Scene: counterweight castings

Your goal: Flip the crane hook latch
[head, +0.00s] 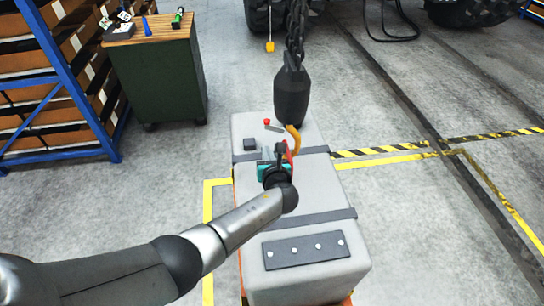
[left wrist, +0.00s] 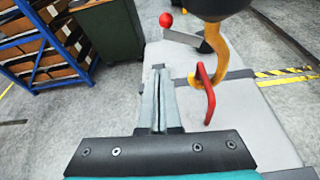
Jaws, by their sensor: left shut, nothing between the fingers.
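The crane hook (head: 293,140) is yellow-orange and hangs under a dark block (head: 291,95) on a chain, over a grey casting (head: 320,187). A grey latch lever with a red ball end (head: 267,122) sticks out to the left from the hook; it also shows in the left wrist view (left wrist: 183,37). A red loop (left wrist: 207,94) stands on the casting at the hook's tip; I cannot tell whether the hook passes through it. My left gripper (head: 266,155) is shut and empty, left of the loop and nearer than the lever; its fingers (left wrist: 160,85) touch each other. My right gripper is not in view.
A green cabinet (head: 160,78) with small tools on top and a blue shelf rack (head: 72,80) stand at the left. A dark plate with bolts (head: 305,250) lies on the casting's near end. Floor to the right, with yellow-black tape (head: 380,152), is clear.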

